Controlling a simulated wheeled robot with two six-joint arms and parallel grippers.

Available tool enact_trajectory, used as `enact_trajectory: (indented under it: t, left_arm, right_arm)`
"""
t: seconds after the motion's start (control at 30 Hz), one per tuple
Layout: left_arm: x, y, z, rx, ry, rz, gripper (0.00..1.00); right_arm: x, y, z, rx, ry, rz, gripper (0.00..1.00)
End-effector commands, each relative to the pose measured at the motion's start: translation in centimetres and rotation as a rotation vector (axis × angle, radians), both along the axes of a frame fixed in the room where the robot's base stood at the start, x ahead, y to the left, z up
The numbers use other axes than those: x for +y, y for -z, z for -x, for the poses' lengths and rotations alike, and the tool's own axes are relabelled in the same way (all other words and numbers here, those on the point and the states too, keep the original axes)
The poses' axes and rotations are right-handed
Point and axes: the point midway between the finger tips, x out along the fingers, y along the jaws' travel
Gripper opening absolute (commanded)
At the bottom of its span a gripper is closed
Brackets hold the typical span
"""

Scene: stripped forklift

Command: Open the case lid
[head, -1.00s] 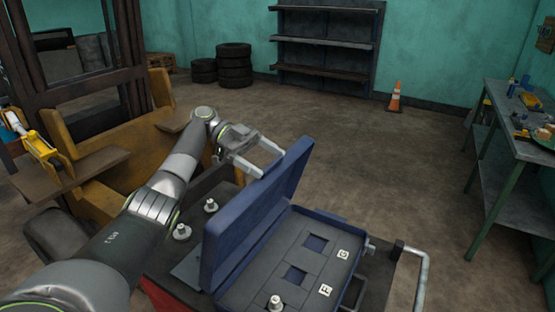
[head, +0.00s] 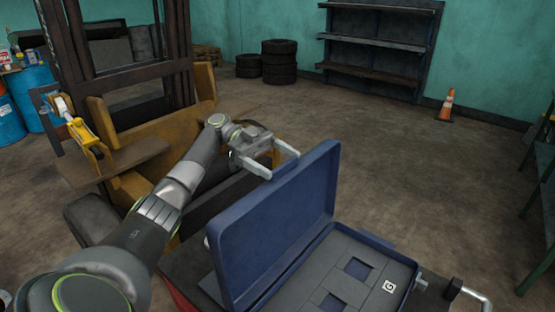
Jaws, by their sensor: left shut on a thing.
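The blue case lid (head: 278,224) stands raised, its inner face turned toward the right. The open case body (head: 345,262) lies to its right, with a dark grey insert, square recesses and a white tile marked G. My left gripper (head: 280,164) is at the lid's far top edge, its two fingers on either side of a small part of that edge. It is shut on the lid there. My right gripper is not in view. The near end of the case is cut off by the bottom of the picture.
A grey bent handle (head: 465,292) stands at the right. A yellow clamp-like part (head: 83,136) is on the left. A cone (head: 447,106), tires (head: 279,62) and a shelf (head: 380,45) stand far back. The floor behind the case is clear.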

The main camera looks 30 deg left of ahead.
Motion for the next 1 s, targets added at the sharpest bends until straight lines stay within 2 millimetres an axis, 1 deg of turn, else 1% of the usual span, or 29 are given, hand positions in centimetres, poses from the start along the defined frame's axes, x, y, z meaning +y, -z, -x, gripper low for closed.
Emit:
enact_trajectory:
  t: [0.03, 0.13, 0.17, 0.27, 0.3, 0.5, 0.63, 0.77, 0.9, 1.0]
  left_arm:
    - [0.1, 0.5, 0.1, 0.007, -0.001, -0.007, 0.41]
    - [0.1, 0.6, 0.1, 0.007, 0.0, -0.007, 0.41]
    - [0.0, 0.6, 0.1, 0.007, 0.0, -0.007, 0.86]
    - [0.0, 0.5, 0.1, 0.007, 0.0, -0.006, 0.99]
    - [0.0, 0.5, 0.1, 0.006, 0.0, -0.005, 1.0]
    - [0.0, 0.2, 0.0, 0.003, 0.001, -0.003, 1.0]
    - [0.1, -0.6, 0.0, -0.001, -0.001, -0.004, 1.0]
    - [0.1, -2.8, 0.0, -0.004, -0.001, -0.005, 1.0]
    - [0.1, -5.6, 0.0, -0.002, 0.0, -0.005, 1.0]
    - [0.1, -7.4, 0.0, 0.001, 0.0, -0.003, 1.0]
  right_arm:
    - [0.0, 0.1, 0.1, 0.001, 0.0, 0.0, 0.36]
    - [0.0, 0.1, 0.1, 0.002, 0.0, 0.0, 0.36]
    - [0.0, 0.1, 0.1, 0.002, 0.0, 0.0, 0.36]
    - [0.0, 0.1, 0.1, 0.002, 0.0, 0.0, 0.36]
    - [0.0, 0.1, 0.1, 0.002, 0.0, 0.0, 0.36]
    - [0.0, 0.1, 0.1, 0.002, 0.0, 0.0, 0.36]
    - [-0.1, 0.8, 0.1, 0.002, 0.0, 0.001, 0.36]
    - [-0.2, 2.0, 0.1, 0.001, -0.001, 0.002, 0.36]
    - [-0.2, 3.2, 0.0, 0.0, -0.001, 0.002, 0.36]
    - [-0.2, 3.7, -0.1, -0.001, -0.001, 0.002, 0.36]
